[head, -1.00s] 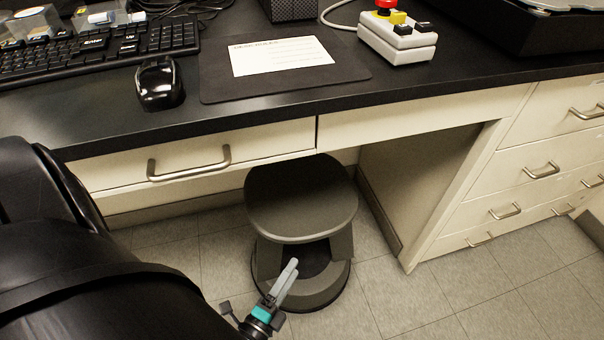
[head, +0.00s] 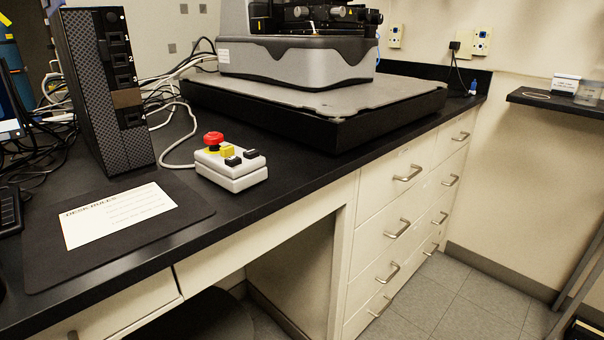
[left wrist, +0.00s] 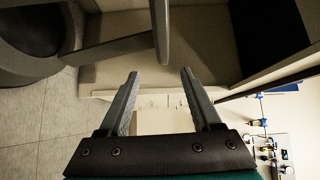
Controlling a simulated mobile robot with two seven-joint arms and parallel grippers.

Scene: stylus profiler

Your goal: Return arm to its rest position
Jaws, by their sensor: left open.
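My left gripper (left wrist: 160,95) is open and empty in the left wrist view. Its two grey fingers stand apart, with cream cabinet surfaces beyond them. It does not show in the head view now. Neither of my arms nor my right gripper shows in the head view now. The stylus profiler (head: 296,60) stands on a black platform (head: 390,115) at the back of the bench, with its upper part cut off by the top edge of the picture.
A control box (head: 232,170) with a red button sits before the profiler. A computer tower (head: 105,90) and a mat (head: 45,262) with a paper (head: 118,214) are at left. Drawers (head: 400,215) run below the bench. A dark stool (head: 205,318) is under it. Grey floor (head: 480,295) is clear at right.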

